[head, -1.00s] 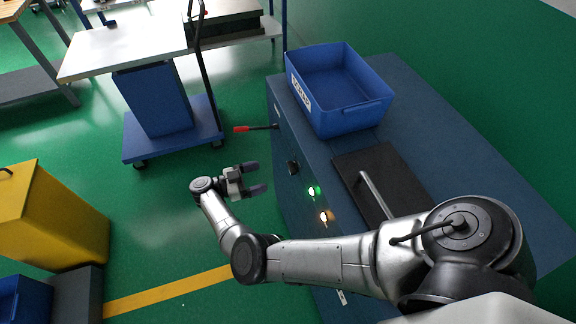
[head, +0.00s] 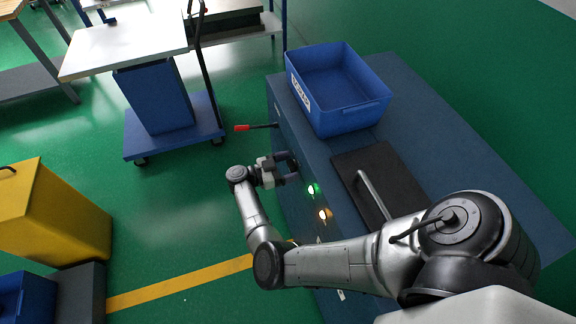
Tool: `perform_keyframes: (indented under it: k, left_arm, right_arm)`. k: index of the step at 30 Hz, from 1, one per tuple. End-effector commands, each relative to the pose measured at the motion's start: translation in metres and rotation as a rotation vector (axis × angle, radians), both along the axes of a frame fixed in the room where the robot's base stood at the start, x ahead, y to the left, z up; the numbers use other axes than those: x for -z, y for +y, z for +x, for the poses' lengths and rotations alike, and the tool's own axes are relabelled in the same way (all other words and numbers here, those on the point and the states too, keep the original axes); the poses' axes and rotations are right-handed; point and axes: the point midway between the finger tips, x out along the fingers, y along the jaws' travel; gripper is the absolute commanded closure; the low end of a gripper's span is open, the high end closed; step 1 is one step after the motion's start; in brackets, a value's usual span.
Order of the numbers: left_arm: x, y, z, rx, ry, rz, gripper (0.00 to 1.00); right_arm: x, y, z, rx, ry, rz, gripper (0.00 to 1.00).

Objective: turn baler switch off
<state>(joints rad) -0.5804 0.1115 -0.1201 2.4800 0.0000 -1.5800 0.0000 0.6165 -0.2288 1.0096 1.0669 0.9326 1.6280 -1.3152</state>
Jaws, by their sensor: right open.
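The baler (head: 440,135) is a dark blue cabinet at the right of the head view. On its left-facing front are a lit green lamp (head: 313,189) and a lit amber lamp (head: 324,214). A small dark switch showed on this face in the earlier view; my right gripper now covers that spot, so I cannot see its setting. My right gripper (head: 293,167) is open, with its fingers pointing at the front face above and left of the green lamp. I cannot tell whether they touch the switch. My left gripper is not in view.
A red-tipped lever (head: 242,128) sticks out of the baler front, just beyond my gripper. A blue bin (head: 345,120) and a dark plate with a handle (head: 368,190) are on top. A cart (head: 205,130) and a yellow bin (head: 60,220) stand left; green floor between is clear.

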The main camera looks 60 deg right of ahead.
Motion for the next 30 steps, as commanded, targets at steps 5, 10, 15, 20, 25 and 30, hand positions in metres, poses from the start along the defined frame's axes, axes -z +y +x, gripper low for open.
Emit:
perform_keyframes:
  k: [5, 10, 15, 20, 25, 30]
  left_arm:
    - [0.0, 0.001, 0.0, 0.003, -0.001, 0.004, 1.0]
    - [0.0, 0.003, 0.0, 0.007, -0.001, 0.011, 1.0]
    - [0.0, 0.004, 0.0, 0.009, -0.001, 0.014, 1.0]
    - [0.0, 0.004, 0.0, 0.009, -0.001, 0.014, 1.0]
    - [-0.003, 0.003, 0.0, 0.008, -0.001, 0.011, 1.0]
    - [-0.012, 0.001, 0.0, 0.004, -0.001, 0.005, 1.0]
  right_arm:
    - [0.0, 0.0, 0.0, 0.0, 0.0, 0.0, 0.24]
    - [0.0, 0.0, 0.0, 0.0, 0.0, 0.0, 0.4]
    - [0.0, 0.0, 0.0, 0.0, 0.0, 0.0, 0.56]
    - [0.0, 0.0, 0.0, 0.001, 0.0, 0.0, 0.68]
    - [-0.001, 0.0, 0.0, 0.001, 0.013, 0.012, 0.68]
    - [-0.004, 0.0, 0.001, 0.001, 0.066, 0.062, 0.68]
